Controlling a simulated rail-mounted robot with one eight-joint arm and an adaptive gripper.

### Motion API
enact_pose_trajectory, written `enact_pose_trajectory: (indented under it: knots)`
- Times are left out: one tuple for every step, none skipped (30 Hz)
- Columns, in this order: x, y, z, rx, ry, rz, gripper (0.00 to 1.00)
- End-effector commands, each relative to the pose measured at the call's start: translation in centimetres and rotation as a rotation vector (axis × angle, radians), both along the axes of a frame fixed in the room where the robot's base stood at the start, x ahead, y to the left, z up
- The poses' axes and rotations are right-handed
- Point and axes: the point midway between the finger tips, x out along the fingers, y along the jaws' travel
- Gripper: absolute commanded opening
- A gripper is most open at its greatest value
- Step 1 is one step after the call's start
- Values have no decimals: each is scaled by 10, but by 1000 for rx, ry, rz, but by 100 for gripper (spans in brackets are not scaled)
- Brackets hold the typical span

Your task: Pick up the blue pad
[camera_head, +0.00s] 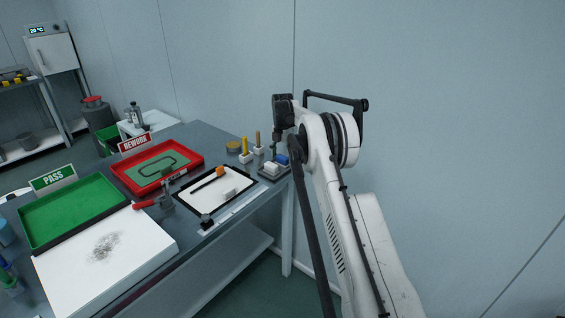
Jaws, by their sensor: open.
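The blue pad (282,159) is a small block at the right rear of a small dark grey holder (266,177) near the table's right end. White pads (271,167) sit beside it, to its left and front. My gripper (275,146) hangs at the end of my white arm, just above and slightly left of the blue pad in the picture. It is open, with no object visible in it. Its fingers are small and dark here, and the exact gap to the pad cannot be told. My arm passes close by the pad's right side.
Yellow and brown upright handles (245,146) stand in white blocks left of the holder. A white board (205,199) with an orange-ended tool lies in front. The red REWORK tray (196,160) and green PASS tray (35,245) are farther left. The wall is behind.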

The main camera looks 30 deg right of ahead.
Motion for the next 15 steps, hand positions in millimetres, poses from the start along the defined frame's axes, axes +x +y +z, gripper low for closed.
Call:
enact_pose_trajectory:
  knots:
    - [0, 0, 0, 0, 0, 0, 67]
    - [0, 0, 0, 0, 0, 0, 67]
    - [0, 0, 0, 0, 0, 0, 67]
    - [0, 0, 0, 0, 0, 0, 67]
    - [0, 0, 0, 0, 0, 0, 65]
    - [0, 0, 0, 0, 0, 0, 60]
    - [0, 0, 0, 0, 0, 0, 56]
    - [0, 0, 0, 0, 0, 0, 52]
    - [0, 0, 0, 0, 0, 0, 47]
    - [0, 0, 0, 0, 0, 0, 43]
    - [0, 0, 0, 0, 0, 0, 39]
    - [0, 0, 1, 0, 0, 0, 33]
    - [0, 0, 1, 0, 0, 0, 29]
    - [0, 0, 0, 0, 0, 0, 25]
    - [0, 0, 1, 0, 0, 0, 20]
